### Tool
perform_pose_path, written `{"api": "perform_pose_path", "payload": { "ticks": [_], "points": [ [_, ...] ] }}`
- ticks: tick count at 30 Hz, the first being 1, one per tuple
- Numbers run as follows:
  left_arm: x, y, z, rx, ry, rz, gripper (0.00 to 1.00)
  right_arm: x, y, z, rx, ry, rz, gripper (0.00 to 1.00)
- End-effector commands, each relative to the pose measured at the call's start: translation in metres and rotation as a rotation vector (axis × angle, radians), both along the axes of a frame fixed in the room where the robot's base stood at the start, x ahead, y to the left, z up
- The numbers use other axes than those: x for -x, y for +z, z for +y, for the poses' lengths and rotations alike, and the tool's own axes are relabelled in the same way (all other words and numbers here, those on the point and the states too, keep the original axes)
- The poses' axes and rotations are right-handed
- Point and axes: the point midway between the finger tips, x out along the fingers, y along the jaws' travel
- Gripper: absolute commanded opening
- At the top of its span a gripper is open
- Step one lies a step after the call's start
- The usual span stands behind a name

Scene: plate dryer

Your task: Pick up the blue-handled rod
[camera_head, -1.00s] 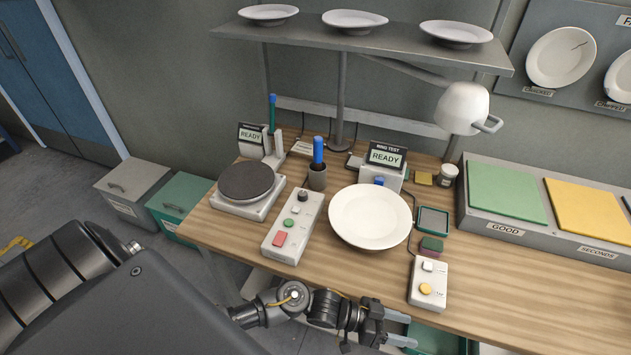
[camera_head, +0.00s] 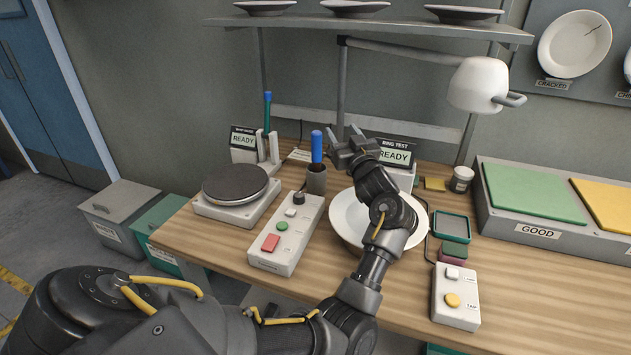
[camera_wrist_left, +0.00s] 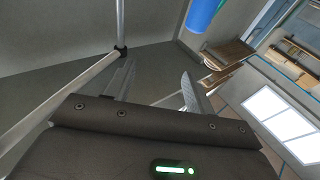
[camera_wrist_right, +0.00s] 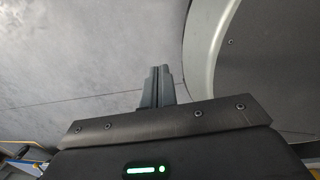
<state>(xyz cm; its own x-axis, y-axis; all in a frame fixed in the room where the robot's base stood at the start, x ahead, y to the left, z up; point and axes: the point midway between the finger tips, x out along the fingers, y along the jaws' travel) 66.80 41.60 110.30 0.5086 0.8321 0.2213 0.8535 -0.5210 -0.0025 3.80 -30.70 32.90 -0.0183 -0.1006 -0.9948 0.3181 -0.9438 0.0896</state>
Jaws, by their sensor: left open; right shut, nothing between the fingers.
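The blue-handled rod (camera_head: 316,147) stands upright in a dark cup (camera_head: 316,180) on the bench, with its blue handle at the top. The blue handle also shows at the top of the left wrist view (camera_wrist_left: 203,14), beyond and to the right of the fingers. My left gripper (camera_head: 343,138) is open and empty, just right of the handle and apart from it. Its fingers also show in the left wrist view (camera_wrist_left: 155,85). My right gripper (camera_wrist_right: 157,85) is shut and empty over a grey floor, outside the head view. The rod's lower part is hidden in the cup.
My left forearm crosses above a white plate (camera_head: 346,220). A button box (camera_head: 288,240) and a round turntable (camera_head: 235,185) stand left of it. The ring test box (camera_head: 398,155) is close behind my left gripper. A shelf (camera_head: 400,28) with plates and a lamp (camera_head: 478,85) overhang the bench.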

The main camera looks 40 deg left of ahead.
Motion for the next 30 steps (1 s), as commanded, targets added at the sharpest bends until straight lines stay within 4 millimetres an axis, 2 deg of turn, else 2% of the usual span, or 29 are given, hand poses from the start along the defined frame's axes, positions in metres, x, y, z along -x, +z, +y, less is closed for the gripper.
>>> {"api": "perform_pose_path", "payload": {
  "ticks": [1,3,6,11,21,30],
  "points": [
    [0.003,-0.024,0.005,0.07,0.034,0.031,0.54,-0.012,-0.016,0.006,-0.029,-0.028,-0.04,0.0],
    [0.009,-0.041,0.01,0.14,0.07,0.07,0.54,-0.025,-0.021,0.014,-0.063,-0.064,-0.083,0.0],
    [0.013,-0.053,0.013,0.191,0.094,0.101,0.54,-0.034,-0.022,0.021,-0.09,-0.093,-0.112,0.0],
    [0.013,-0.053,0.017,0.2,0.101,0.11,0.54,-0.036,-0.02,0.022,-0.097,-0.101,-0.118,0.0],
    [-0.007,-0.052,0.059,0.197,0.1,0.109,0.54,-0.034,-0.013,0.028,-0.103,-0.102,-0.115,0.0],
    [-0.011,-0.05,0.071,0.196,0.101,0.108,0.54,-0.033,-0.009,0.028,-0.103,-0.102,-0.114,0.0]
  ]
}}
